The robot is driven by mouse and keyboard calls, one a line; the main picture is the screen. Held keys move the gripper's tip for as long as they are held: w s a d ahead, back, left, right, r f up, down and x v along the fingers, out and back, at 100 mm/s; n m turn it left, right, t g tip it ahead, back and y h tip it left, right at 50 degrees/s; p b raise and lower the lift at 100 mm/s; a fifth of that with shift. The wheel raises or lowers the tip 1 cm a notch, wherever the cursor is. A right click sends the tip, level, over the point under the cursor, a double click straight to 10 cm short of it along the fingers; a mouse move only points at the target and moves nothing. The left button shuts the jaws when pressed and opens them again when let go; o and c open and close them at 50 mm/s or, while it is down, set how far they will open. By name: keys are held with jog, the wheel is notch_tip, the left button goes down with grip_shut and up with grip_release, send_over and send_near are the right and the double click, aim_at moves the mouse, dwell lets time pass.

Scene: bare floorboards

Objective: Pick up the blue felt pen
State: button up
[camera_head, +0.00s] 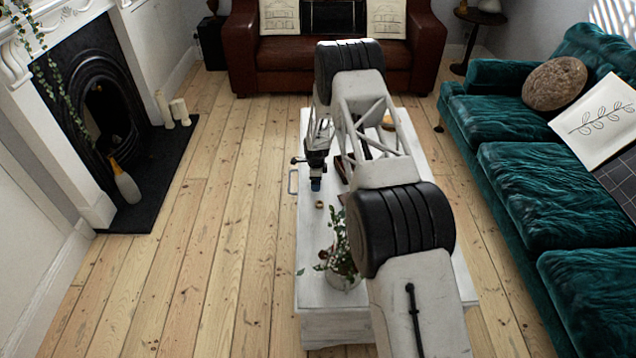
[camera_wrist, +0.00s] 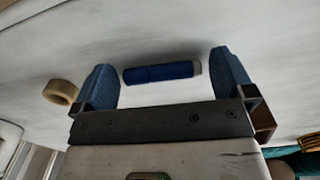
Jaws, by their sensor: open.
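The blue felt pen (camera_wrist: 158,73) lies on the white tabletop in the wrist view. It is a short dark blue cylinder with a grey right end. My gripper (camera_wrist: 164,78) is open, with one blue finger beyond each end of the pen. The pen lies lengthwise across the gap, and neither finger clearly touches it. In the head view my gripper (camera_head: 316,184) is low over the left side of the white coffee table (camera_head: 311,232). I cannot make out the pen there.
A tan ring, like a tape roll (camera_wrist: 61,92), lies just outside the left finger. A potted plant (camera_head: 342,268) stands at the near end of the table. A green sofa (camera_head: 530,180) is on the right, and bare floorboards (camera_head: 220,220) are on the left.

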jog(key=shift+c, duration=0.3)
jog(key=c, duration=0.7)
jog(key=shift+r, duration=0.15)
jog(key=shift+r, duration=0.65)
jog(key=shift+s+r, duration=0.2)
jog(key=shift+r, duration=0.35)
jog(key=shift+s+r, duration=0.15)
jog(key=shift+r, duration=0.35)
jog(key=s+d, duration=0.1)
jog(key=s, duration=0.4)
jog(key=s+r, duration=0.1)
jog(key=s, duration=0.4)
jog(key=s+d, duration=0.1)
jog(key=s, duration=0.4)
jog(key=shift+d+r, duration=0.15)
jog(key=shift+d, duration=0.15)
jog(key=shift+w, duration=0.1)
